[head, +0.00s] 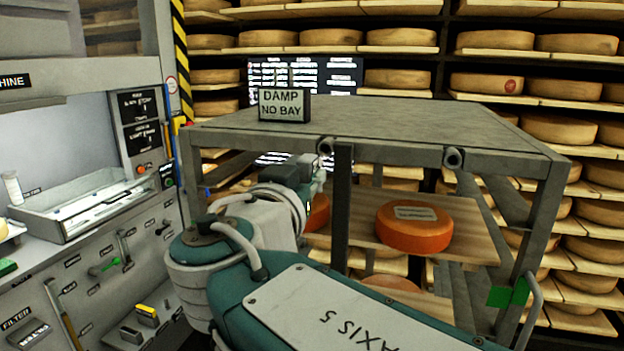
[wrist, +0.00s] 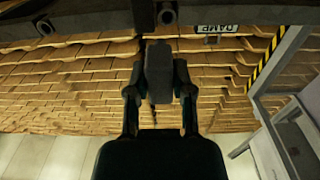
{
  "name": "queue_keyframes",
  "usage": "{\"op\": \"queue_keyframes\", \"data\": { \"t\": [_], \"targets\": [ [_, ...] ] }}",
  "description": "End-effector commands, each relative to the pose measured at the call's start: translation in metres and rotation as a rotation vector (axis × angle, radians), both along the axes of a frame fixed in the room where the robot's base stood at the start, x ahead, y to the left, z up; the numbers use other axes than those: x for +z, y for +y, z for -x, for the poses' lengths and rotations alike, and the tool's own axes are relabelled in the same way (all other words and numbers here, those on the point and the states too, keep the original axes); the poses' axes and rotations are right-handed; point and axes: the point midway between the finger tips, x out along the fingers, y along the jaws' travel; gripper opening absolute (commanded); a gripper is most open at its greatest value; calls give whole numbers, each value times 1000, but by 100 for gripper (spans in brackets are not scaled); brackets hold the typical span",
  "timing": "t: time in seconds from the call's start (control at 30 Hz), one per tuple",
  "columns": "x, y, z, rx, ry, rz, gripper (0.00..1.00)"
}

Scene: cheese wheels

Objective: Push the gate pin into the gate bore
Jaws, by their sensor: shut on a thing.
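My gripper (head: 306,172) is in front of the rack's left part in the head view, just below and left of a round bore (head: 326,146) on the front rail. In the wrist view my gripper (wrist: 159,85) is shut on a dark grey piece (wrist: 159,68), which I take to be the gate pin. Its far end points toward that bore (wrist: 167,15). I cannot tell whether it touches the bore. A second round bore (head: 453,158) is on the rail to the right. In the head view the pin is mostly hidden by my gripper.
A machine bench (head: 85,215) stands at the left. Shelves of cheese fill the back.

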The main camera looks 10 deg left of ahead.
Motion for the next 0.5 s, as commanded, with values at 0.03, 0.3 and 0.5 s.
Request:
{"op": "queue_keyframes", "data": {
  "t": [0.03, 0.3, 0.5],
  "targets": [
    [-1, 3, 0, 1, 0, 2, 0],
    [-3, 13, -9, 2, 1, 11, 0],
    [-3, 9, -26, 1, 1, 9, 0]
  ]
}}
